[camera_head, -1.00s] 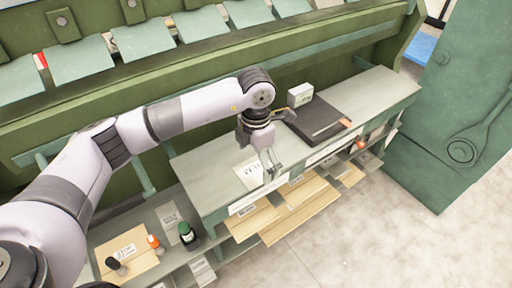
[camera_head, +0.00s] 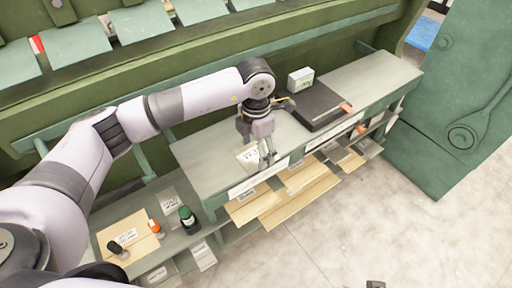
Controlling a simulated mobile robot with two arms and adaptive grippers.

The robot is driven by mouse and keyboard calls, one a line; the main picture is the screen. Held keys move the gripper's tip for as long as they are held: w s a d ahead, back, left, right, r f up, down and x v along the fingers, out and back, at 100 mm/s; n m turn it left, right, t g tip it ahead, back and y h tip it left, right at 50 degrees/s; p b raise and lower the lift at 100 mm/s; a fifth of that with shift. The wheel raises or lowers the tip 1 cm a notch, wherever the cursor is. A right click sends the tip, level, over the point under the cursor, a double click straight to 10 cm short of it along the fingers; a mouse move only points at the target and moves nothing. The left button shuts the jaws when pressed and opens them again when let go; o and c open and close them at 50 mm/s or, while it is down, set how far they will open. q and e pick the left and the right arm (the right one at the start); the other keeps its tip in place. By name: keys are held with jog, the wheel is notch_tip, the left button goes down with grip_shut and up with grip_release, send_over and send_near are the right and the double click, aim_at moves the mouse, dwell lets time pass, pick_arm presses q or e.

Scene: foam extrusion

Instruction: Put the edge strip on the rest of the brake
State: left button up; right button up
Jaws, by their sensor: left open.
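The brake (camera_head: 200,65) is the large green machine across the back. A grey-green ledge (camera_head: 205,165) runs along its front; I cannot tell if this is the rest. My left gripper (camera_head: 268,158) points down over the front part of the ledge, its fingers apart with nothing seen between them. A white card (camera_head: 247,157) with writing lies beside the fingers, partly behind them. I cannot pick out the edge strip for sure; several pale tan strips (camera_head: 300,203) stick out below the ledge's front edge.
A dark flat folder (camera_head: 318,106) and a small white box (camera_head: 300,79) lie on the ledge to the right. A green cabinet (camera_head: 465,110) stands at right.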

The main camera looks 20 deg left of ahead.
pick_arm(q)
jog(key=shift+s, duration=0.1)
grip_shut()
dwell(0.6)
dwell(0.4)
